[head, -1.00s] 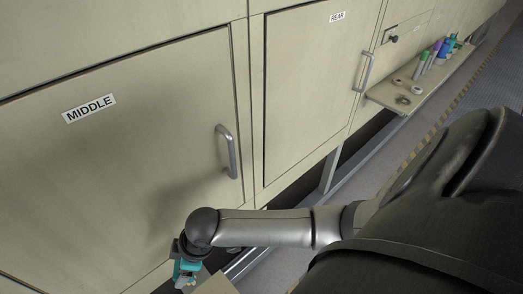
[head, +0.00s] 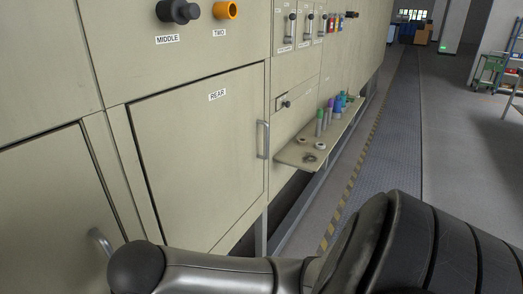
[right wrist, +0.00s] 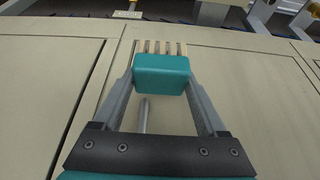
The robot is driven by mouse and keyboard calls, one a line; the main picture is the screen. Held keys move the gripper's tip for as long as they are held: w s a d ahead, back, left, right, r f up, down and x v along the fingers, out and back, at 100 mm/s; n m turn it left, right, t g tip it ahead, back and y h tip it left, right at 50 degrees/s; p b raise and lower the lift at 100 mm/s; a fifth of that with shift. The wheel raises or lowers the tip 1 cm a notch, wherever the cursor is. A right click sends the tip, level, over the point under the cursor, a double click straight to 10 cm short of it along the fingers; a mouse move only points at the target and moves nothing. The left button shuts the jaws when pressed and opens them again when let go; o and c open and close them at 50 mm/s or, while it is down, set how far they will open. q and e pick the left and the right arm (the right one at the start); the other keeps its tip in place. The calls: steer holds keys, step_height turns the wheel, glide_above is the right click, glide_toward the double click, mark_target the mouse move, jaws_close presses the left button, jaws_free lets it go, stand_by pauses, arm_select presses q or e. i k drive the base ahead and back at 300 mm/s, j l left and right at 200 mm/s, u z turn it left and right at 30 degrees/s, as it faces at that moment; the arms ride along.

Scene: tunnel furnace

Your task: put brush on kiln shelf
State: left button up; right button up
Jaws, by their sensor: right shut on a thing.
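In the right wrist view my right gripper (right wrist: 160,78) is shut, its two grey fingers meeting at a teal block. A pale, slatted piece (right wrist: 160,47), seemingly part of the brush, shows just beyond the fingertips; the rest of it is hidden. In the head view the right gripper is out of frame, below the dark elbow joint of my arm. The tan kiln shelf (head: 292,157) juts from the furnace side beyond the REAR door, with several coloured bottles and some small rings on it. My left gripper is not in view.
The REAR door (head: 200,150) is closed; its grey handle (head: 263,139) sticks out before the shelf. Another handle (head: 100,243) is at lower left. Knobs (head: 178,12) line the panel above. The walkway (head: 390,140) beside the furnace is clear. A green cart (head: 490,68) stands far right.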

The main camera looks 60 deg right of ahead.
mark_target(289, 155)
steer(key=l+z, duration=0.4)
steer(key=l, duration=1.45)
